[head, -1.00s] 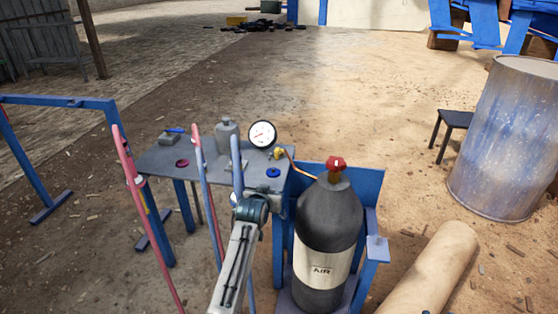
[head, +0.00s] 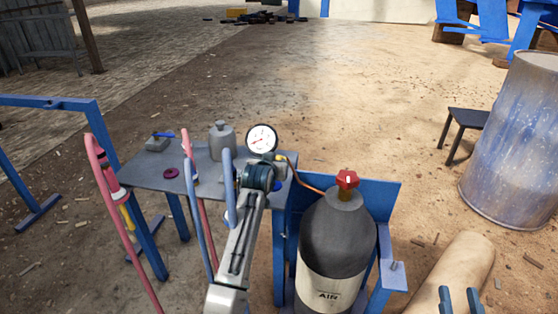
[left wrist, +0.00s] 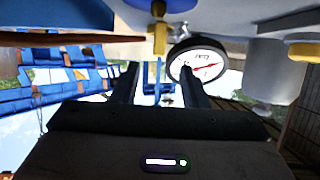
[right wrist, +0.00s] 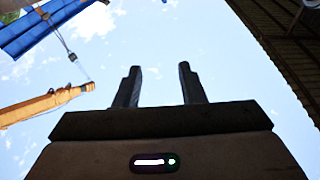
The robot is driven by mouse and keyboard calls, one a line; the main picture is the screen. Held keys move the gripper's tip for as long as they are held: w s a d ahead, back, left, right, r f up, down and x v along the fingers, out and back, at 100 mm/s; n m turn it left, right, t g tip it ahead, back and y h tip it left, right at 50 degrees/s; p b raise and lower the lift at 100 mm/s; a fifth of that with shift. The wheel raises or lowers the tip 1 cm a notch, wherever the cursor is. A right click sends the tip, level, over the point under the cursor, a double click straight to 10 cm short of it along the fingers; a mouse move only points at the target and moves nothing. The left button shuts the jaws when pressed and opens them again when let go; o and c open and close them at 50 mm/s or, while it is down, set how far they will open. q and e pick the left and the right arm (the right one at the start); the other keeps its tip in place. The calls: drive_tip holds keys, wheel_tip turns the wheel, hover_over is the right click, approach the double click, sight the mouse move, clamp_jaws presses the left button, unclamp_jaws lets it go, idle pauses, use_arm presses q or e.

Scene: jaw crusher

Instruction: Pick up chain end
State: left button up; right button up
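A thin dark line that may be the chain hangs from a blue structure in the right wrist view, with a small dark fitting (right wrist: 72,57) on it. I cannot tell whether this is the chain end. No chain is clear in the head view. My right gripper (head: 460,300) shows at the bottom right of the head view, its fingertips apart and empty. In the right wrist view, it (right wrist: 158,88) points toward open sky, apart from the line. My left gripper (left wrist: 160,88) is open, with the dial gauge (left wrist: 199,65) beyond its fingers; my arm hides it in the head view.
A grey table (head: 140,172) stands left of the AIR cylinder (head: 337,238) with its red valve. A tan roll (head: 446,274) lies right of the cylinder, and a blue drum (head: 512,140) stands farther right. An orange beam (right wrist: 45,104) shows overhead.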

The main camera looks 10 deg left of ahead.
sight(278, 158)
use_arm(q)
drive_tip(key=shift+w+f, duration=0.1)
drive_tip(key=shift+w, duration=0.25)
drive_tip(key=b+x, duration=0.1)
drive_tip(key=x, duration=0.3)
drive_tip(key=shift+w+f, duration=0.1)
drive_tip(key=shift+w, duration=0.35)
clamp_jaws()
use_arm(e)
wheel_tip(278, 158, up, 8)
drive_tip(key=s+n+t+y, duration=0.1)
drive_tip(key=s+t, duration=0.1)
drive_tip(key=t, duration=0.3)
drive_tip(key=shift+s+r+n+t, duration=0.2)
drive_tip(key=shift+s+n+t, duration=0.1)
drive_tip(key=shift+s, duration=0.1)
